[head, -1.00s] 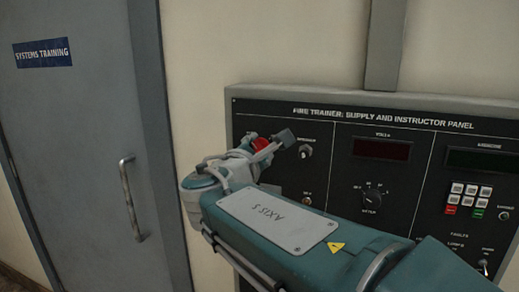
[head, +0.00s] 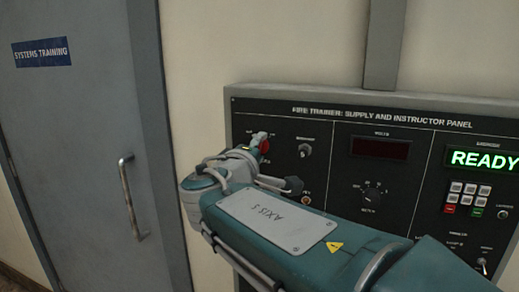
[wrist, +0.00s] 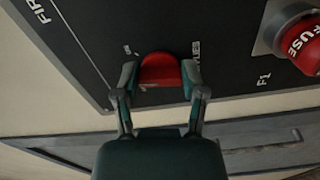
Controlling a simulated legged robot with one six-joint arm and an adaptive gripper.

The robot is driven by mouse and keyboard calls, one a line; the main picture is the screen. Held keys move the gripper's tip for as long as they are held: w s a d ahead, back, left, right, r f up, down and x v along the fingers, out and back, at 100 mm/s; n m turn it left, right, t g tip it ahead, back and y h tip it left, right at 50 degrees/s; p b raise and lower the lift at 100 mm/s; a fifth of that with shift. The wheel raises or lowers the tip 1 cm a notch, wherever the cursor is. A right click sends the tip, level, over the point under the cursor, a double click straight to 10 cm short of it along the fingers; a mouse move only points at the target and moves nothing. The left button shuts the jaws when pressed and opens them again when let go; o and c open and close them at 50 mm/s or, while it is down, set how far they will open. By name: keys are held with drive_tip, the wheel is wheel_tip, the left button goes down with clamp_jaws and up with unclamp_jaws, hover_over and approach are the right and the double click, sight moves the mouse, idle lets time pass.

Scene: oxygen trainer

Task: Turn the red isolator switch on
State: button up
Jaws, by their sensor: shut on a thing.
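The red isolator switch (head: 264,146) is at the upper left of the black panel (head: 330,215), partly hidden behind my gripper in the head view. In the wrist view the red switch (wrist: 160,70) sits between the two fingers of my gripper (wrist: 160,82), which is shut on it, one finger on each side. In the head view my gripper (head: 272,160) appears turned against the panel face. The label text around the switch is mostly covered. The panel display (head: 484,159) is lit and reads READY in green.
A toggle (head: 305,150) sits just right of the switch. A dark red display (head: 381,148), a rotary knob (head: 371,194) and a keypad (head: 464,194) lie further right. A red FUSE cap (wrist: 300,42) is near the gripper in the wrist view. A grey door (head: 85,160) stands at left.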

drive_tip(key=m, duration=0.4)
drive_tip(key=shift+a+f, duration=0.15)
drive_tip(key=shift+f, duration=0.15)
drive_tip(key=shift+m, duration=1.5)
drive_tip(key=o, duration=1.1)
drive_tip(key=shift+w, duration=0.1)
drive_tip(key=shift+o, duration=0.2)
drive_tip(key=shift+a+r, duration=0.15)
drive_tip(key=shift+a, duration=0.05)
